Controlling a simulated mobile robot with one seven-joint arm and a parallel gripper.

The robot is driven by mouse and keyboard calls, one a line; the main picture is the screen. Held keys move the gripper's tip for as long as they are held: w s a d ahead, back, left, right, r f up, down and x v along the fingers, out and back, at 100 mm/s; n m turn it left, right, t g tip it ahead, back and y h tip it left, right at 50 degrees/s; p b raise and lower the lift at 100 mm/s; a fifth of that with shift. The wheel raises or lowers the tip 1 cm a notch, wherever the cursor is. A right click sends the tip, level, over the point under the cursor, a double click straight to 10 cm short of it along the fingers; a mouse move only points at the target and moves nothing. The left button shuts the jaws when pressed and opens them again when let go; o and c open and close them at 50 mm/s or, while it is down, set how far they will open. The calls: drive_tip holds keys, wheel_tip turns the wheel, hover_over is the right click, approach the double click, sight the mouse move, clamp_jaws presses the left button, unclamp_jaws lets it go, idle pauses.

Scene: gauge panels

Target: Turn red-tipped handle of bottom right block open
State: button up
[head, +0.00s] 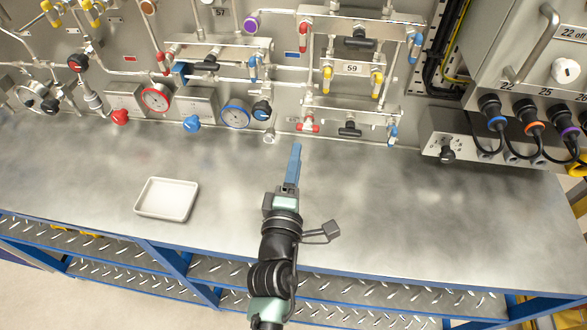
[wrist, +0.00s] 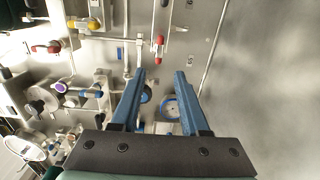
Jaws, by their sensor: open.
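The bottom right block (head: 350,112) is a metal bar low on the panel, below the label 59. Its red-tipped handle (head: 308,126) is at the block's left end, and it also shows in the wrist view (wrist: 159,48), beyond the fingertips. A black knob (head: 349,129) and a blue-tipped handle (head: 392,134) are on the same block, to the right. My gripper (head: 295,152) is in front of the panel, just below and left of the red handle in the head view. In the wrist view its blue fingers (wrist: 160,76) are open and empty, apart from the handle.
Gauges with red (head: 156,98) and blue (head: 235,116) rims are left of the block. A white tray (head: 167,198) sits on the bench (head: 400,200). A box with cabled plugs (head: 490,112) is at right. The bench's middle right is clear.

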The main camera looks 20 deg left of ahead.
drive_tip(key=v, duration=0.3)
drive_tip(key=shift+s+d, duration=0.15)
idle(0.5)
drive_tip(key=w+d+r+m+t+h, duration=0.1)
drive_tip(key=w+d+r+m+t, duration=0.15)
drive_tip(key=r, duration=0.65)
drive_tip(key=w+d+r+m+t+h, duration=0.15)
drive_tip(key=d+r+m, duration=0.25)
drive_tip(key=r, duration=0.5)
drive_tip(key=w+d+r+m+t+h, duration=0.1)
drive_tip(key=d+r+m, duration=0.25)
drive_tip(key=r, duration=0.55)
drive_tip(key=s+d+r+m+t, duration=0.1)
drive_tip(key=s+d+r+m, duration=0.1)
drive_tip(key=r, duration=0.6)
drive_tip(key=s+d+r+m+t+h, duration=0.1)
drive_tip(key=s+d+r+m+t, duration=0.1)
drive_tip(key=s+r+m, duration=0.3)
drive_tip(key=s+d+r+m+t, duration=0.2)
drive_tip(key=s+r+m, duration=0.2)
drive_tip(key=r, duration=0.8)
drive_tip(key=shift+s+r, duration=0.3)
drive_tip(key=shift+s, duration=0.8)
drive_tip(key=shift+f+h, duration=0.1)
drive_tip(key=shift+h, duration=0.15)
